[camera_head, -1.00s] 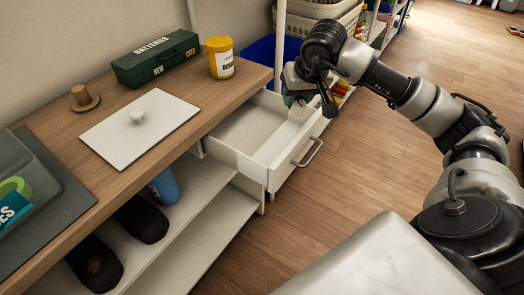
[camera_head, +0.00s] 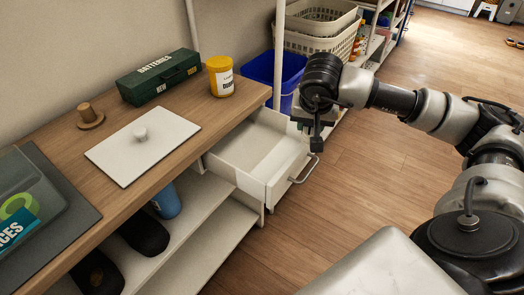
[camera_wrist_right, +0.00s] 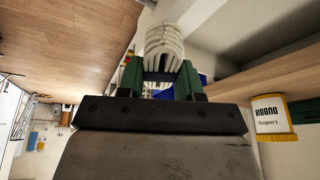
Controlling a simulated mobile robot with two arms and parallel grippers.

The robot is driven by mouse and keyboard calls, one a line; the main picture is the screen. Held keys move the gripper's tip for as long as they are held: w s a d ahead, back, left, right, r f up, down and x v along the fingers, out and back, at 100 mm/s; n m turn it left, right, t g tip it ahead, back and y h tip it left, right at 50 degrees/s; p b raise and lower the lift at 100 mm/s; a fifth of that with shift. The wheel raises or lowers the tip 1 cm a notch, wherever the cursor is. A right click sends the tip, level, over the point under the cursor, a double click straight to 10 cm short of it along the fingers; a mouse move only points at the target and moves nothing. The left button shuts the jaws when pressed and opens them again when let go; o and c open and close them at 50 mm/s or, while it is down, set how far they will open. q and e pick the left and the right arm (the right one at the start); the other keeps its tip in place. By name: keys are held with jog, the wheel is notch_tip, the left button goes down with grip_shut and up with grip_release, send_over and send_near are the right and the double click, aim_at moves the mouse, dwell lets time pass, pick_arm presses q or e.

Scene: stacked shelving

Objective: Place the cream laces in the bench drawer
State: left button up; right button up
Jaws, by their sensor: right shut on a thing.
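The cream laces (camera_wrist_right: 165,42) are a looped bundle between the green fingertips of my right gripper (camera_wrist_right: 160,80) in the right wrist view. In the head view my right gripper (camera_head: 313,135) is at the right end of the bench drawer, near its handle; the laces cannot be made out there. The white bench drawer (camera_head: 274,182) is pulled open under the bench top, and the visible part of its floor looks empty. The gripper hides part of its far right corner. My left gripper is not in view.
On the wooden bench top stand a green batteries box (camera_head: 160,77), a yellow tin (camera_head: 220,76), a white lid (camera_head: 142,150) with a knob and a wooden peg (camera_head: 89,117). A blue bin (camera_head: 272,72) and cream baskets (camera_head: 318,38) are behind the drawer.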

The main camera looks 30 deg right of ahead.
jog(key=shift+s, duration=0.1)
jog(key=shift+w+a+f, duration=0.2)
jog(key=shift+f, duration=0.05)
send_over(268, 147)
jog(key=s, duration=0.1)
jog(key=f, duration=0.4)
jog(key=a+f, duration=0.1)
jog(key=f, duration=0.1)
jog(key=shift+f, duration=0.25)
jog(key=shift+w+f, duration=0.1)
jog(key=shift+f, duration=0.05)
notch_tip(268, 147, down, 3)
jog(key=shift+f, duration=0.45)
jog(key=shift+f+b, duration=0.1)
jog(key=shift+b, duration=0.2)
jog(key=o, duration=1)
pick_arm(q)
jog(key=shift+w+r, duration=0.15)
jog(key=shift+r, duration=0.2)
